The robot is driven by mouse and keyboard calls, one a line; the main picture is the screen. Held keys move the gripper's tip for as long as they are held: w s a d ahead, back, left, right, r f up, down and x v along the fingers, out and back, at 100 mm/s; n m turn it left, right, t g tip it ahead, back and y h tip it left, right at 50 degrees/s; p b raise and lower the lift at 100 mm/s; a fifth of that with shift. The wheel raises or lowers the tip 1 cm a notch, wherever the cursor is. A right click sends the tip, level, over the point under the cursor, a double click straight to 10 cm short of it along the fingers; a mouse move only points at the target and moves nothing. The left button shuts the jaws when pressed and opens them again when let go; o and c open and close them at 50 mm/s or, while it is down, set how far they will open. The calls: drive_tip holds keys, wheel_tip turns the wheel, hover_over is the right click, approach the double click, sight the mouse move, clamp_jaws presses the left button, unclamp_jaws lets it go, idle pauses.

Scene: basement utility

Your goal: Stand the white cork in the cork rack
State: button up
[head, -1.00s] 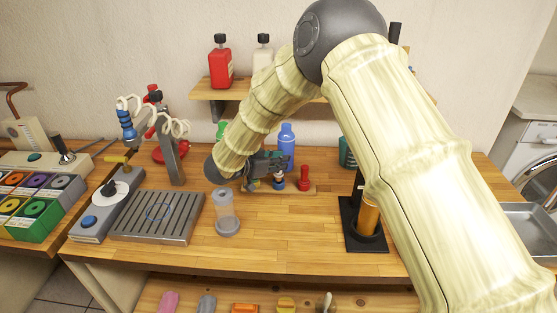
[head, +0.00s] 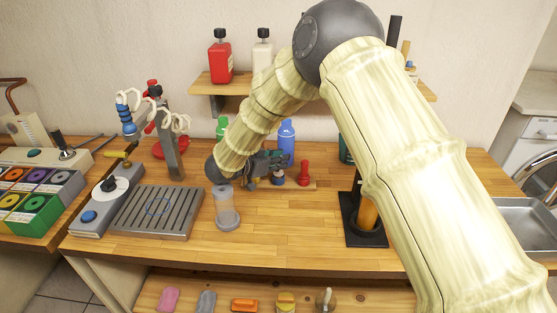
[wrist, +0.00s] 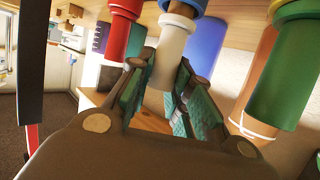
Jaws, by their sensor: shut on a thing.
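The white cork (wrist: 171,48) is between the two green-padded fingers of my gripper (wrist: 172,100) in the wrist view. My gripper is shut on it. A blue part (wrist: 188,5) shows at the cork's upper end in that tilted view; I cannot tell whether the two touch. In the head view my gripper (head: 265,165) is low over the back of the bench, at the cork rack (head: 312,186). The arm and gripper hide much of the rack and the white cork there. A red cork (head: 304,173) stands at the rack's right; it also shows in the wrist view (wrist: 119,28).
A blue bottle (head: 287,138) stands behind the gripper, a green bottle (head: 222,127) to its left. A black stand (head: 364,222) is at the right. Bare bench (head: 290,225) lies between.

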drive_tip(key=shift+s+f, duration=0.2)
drive_tip(key=shift+f, duration=0.25)
drive_tip(key=shift+s+f, duration=0.2)
drive_tip(key=shift+f, duration=0.25)
drive_tip(key=shift+d+r, duration=0.1)
drive_tip(key=shift+r, duration=0.05)
drive_tip(key=shift+w+r+p, duration=0.25)
drive_tip(key=shift+r+p, duration=0.35)
drive_tip(key=shift+r, duration=0.4)
drive_tip(key=shift+w+r, duration=0.1)
drive_tip(key=shift+r+p, duration=0.1)
drive_tip(key=shift+p, duration=0.35)
drive_tip(key=shift+f, duration=0.5)
idle(0.3)
